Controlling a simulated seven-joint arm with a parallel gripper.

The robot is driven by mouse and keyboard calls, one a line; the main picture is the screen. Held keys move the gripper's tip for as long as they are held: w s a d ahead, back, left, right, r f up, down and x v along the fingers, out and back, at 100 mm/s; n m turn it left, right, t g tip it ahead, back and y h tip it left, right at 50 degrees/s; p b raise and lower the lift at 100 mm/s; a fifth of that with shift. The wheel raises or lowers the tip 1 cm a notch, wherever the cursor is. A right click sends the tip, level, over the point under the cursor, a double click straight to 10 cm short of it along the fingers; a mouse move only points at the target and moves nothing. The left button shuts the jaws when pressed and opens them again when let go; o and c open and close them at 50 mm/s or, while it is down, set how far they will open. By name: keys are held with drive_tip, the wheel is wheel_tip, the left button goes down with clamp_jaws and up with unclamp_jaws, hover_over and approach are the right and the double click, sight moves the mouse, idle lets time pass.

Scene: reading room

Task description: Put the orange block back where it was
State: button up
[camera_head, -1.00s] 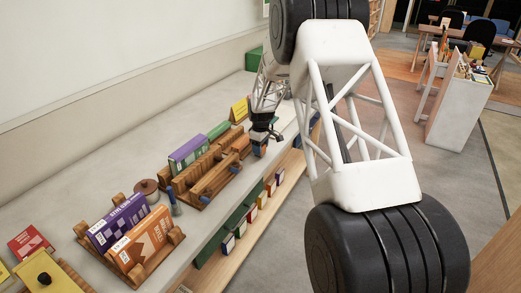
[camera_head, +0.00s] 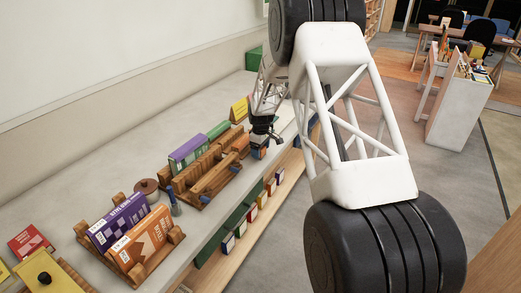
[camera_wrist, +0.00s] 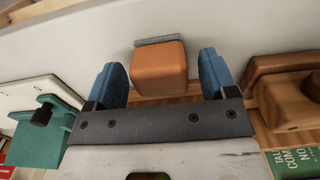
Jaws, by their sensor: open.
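An orange block (camera_wrist: 159,70) with a grey strip along its far edge shows in the wrist view, between the two blue fingers of my gripper (camera_wrist: 163,80). Gaps show on both sides of the block, so the fingers are apart from it. My gripper is open and holds nothing. In the head view my gripper (camera_head: 260,146) is small, low over the shelf top, at the far right end of the wooden racks. I cannot clearly tell the block from the orange and wooden pieces there.
In the wrist view a brown wooden piece (camera_wrist: 288,92) stands close right of the fingers, and a green clip-like part (camera_wrist: 42,128) is at the left. In the head view, wooden racks with books, such as a purple book (camera_head: 118,222), line the shelf top (camera_head: 100,178).

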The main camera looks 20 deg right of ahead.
drive_tip(key=shift+r, duration=0.15)
wheel_tip(320, 180, up, 12)
idle(0.7)
idle(0.5)
drive_tip(key=s+a+r+m+t, duration=0.1)
drive_tip(key=s+a+r+m, duration=0.1)
drive_tip(key=s+r, duration=0.9)
drive_tip(key=s+a+r+m, duration=0.25)
drive_tip(key=s+r, duration=0.45)
drive_tip(key=s, duration=0.8)
drive_tip(key=s+a+m+t, duration=0.1)
drive_tip(key=s+a+m, duration=0.2)
drive_tip(key=s, duration=2.9)
drive_tip(key=shift+f+m+t, duration=0.3)
drive_tip(key=shift+f+m, duration=0.15)
drive_tip(key=shift+m, duration=0.4)
